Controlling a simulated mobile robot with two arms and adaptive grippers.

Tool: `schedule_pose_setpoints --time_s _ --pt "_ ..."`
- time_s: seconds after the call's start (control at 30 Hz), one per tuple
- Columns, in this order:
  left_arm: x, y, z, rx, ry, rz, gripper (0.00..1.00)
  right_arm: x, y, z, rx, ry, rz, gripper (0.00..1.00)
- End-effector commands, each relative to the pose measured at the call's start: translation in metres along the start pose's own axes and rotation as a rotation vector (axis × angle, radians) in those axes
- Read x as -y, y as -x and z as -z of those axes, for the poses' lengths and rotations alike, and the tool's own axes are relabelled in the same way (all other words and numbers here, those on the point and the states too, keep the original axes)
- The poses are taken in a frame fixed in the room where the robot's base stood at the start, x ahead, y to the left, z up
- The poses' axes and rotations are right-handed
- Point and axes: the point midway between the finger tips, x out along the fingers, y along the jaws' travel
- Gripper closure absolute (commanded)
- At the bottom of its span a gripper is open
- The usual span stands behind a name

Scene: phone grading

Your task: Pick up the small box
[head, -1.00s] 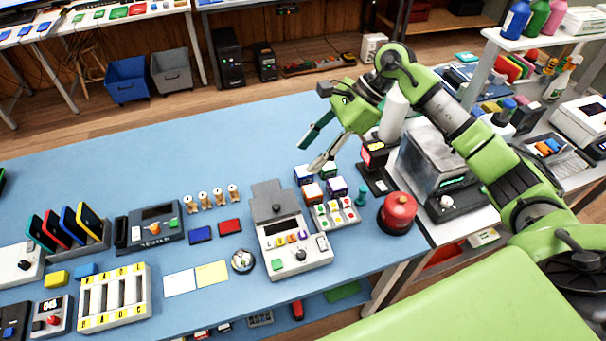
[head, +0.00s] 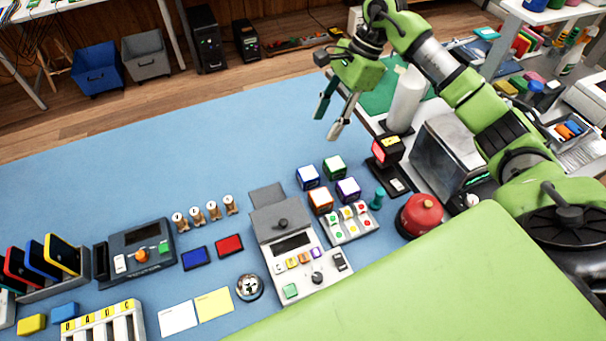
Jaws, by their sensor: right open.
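Four-sided small boxes with white tops stand in a cluster: a blue box (head: 308,177), a green box (head: 334,167), an orange box (head: 320,201) and a purple box (head: 347,190). All stand on the blue table. Which one the task means cannot be told. My right gripper (head: 328,124) is open and empty, its fingers pointing down. In the picture it is above the cluster, apart from the boxes. My left gripper is not in view.
A button panel (head: 350,223) sits just in front of the boxes, with a teal peg (head: 377,199) beside it. The blue table's (head: 200,130) back left is clear.

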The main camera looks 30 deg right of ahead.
Motion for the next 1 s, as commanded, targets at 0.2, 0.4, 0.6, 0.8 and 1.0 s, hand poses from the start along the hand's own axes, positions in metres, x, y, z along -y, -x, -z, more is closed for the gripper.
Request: schedule_pose_setpoints --time_s 0.2,0.4,0.6,0.8,1.0 --pt "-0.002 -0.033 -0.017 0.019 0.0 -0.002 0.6 0.0 -0.031 0.013 0.0 0.0 0.0 0.57" --pt "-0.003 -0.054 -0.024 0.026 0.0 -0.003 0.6 0.0 -0.05 0.021 0.001 0.0 0.0 0.57" --pt "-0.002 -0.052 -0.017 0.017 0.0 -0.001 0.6 0.0 -0.065 0.021 0.002 0.0 -0.003 0.57" --pt "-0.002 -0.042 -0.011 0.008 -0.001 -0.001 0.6 -0.001 -0.104 0.02 0.002 -0.001 -0.004 0.57" --pt "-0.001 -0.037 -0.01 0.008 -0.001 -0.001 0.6 -0.001 -0.132 0.021 0.002 0.0 -0.002 0.57"
